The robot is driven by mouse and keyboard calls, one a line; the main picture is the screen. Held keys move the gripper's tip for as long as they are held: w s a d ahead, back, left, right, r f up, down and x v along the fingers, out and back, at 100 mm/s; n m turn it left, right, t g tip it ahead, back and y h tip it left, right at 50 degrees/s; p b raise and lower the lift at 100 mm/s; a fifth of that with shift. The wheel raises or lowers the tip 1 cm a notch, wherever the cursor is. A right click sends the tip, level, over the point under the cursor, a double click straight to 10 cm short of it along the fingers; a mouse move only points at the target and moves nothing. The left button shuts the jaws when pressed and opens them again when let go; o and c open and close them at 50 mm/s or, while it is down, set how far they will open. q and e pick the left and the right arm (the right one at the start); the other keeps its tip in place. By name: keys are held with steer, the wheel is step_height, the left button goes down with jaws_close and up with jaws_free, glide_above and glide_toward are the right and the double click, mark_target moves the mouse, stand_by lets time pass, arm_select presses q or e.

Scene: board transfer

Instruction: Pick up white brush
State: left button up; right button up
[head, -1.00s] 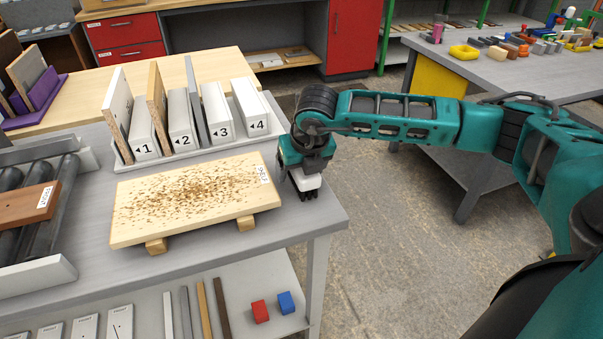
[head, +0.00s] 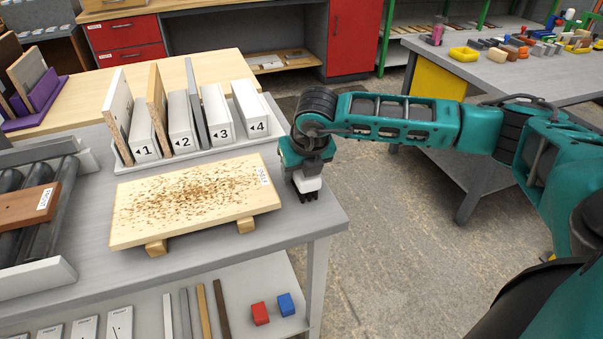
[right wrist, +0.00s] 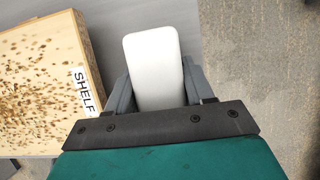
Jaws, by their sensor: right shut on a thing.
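The white brush (head: 308,183) is at the right end of the grey table, beside the speckled board. My right gripper (head: 306,178) comes down over it from above and is shut on it. In the right wrist view the brush's white body (right wrist: 153,65) sits between the two dark fingers (right wrist: 156,92). Dark bristles show under the brush in the head view, at or close to the tabletop; I cannot tell whether they touch it. My left gripper is not in view.
A light wooden board (head: 150,218) covered in brown specks, labelled SHELF, lies on two wooden blocks just left of the brush. A rack (head: 118,160) with numbered white dividers and upright boards stands behind it. Rollers (head: 45,235) are at the left. The table's right edge is close.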

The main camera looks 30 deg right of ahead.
steer(key=shift+r+p, duration=0.5)
steer(key=shift+p, duration=0.25)
step_height(320, 180, up, 20)
steer(key=shift+f, duration=0.2)
